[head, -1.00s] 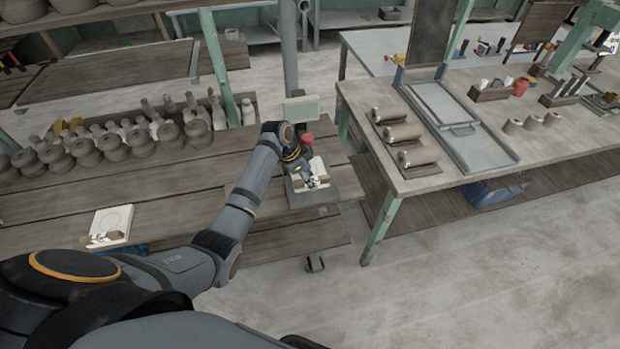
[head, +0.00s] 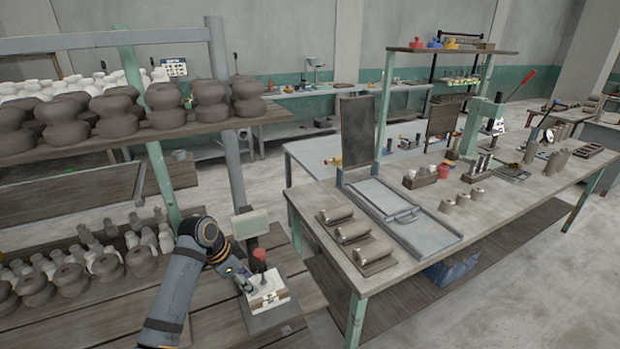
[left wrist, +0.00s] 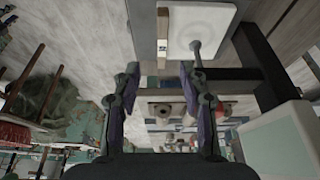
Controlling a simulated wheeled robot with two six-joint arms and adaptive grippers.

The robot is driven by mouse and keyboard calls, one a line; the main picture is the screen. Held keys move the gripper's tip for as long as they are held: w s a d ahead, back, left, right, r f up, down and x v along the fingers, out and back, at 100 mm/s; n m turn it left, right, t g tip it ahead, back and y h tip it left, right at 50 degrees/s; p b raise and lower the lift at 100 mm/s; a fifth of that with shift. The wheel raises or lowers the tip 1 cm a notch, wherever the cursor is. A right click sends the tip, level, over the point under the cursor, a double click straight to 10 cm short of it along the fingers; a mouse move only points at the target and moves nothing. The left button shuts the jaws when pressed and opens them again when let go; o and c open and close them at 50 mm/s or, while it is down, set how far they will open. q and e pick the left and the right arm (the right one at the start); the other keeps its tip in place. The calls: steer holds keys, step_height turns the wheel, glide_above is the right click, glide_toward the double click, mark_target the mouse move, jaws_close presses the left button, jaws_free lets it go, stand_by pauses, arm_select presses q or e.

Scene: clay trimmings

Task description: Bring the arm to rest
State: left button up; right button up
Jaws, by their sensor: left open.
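My left arm (head: 180,290) reaches in from the bottom of the head view. My left gripper (head: 243,284) is at the left side of a white square tray (head: 268,302), which sits on a dark scale (head: 277,319). In the left wrist view, my left gripper (left wrist: 160,70) has its two fingers apart with nothing between them. The white tray (left wrist: 215,22) shows beyond the fingertips at the top, with a small brownish strip (left wrist: 164,35) along its edge. Whether the fingers touch the tray cannot be told. My right gripper is not in view.
The scale's pale display (head: 250,223) and a red-topped item (head: 259,254) stand close by the gripper. Shelves with dark pots (head: 120,115) rise behind at left. A workbench (head: 420,215) with tools and clay rolls stands to the right. Open floor lies at lower right.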

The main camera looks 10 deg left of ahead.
arm_select(q)
steer(key=s+d+f+n+y, duration=0.15)
steer(key=s+f+n, duration=0.25)
steer(key=s+f, duration=0.55)
steer(key=s+a+r+n+t+y, duration=0.1)
steer(key=s+n, duration=0.2)
steer(key=s, duration=0.5)
steer(key=s+a+r+n+y, duration=0.1)
steer(key=s+r+n+y, duration=0.15)
steer(key=s, duration=0.45)
step_height(320, 180, down, 27)
steer(key=s+a+g, duration=0.1)
steer(key=s+a, duration=0.1)
steer(key=s+a+f+g, duration=0.1)
steer(key=s+f, duration=1.5)
steer(key=s, duration=0.3)
steer(key=shift+a+f+n+h, duration=0.15)
steer(key=shift+f+n+h, duration=0.15)
steer(key=shift+n, duration=0.15)
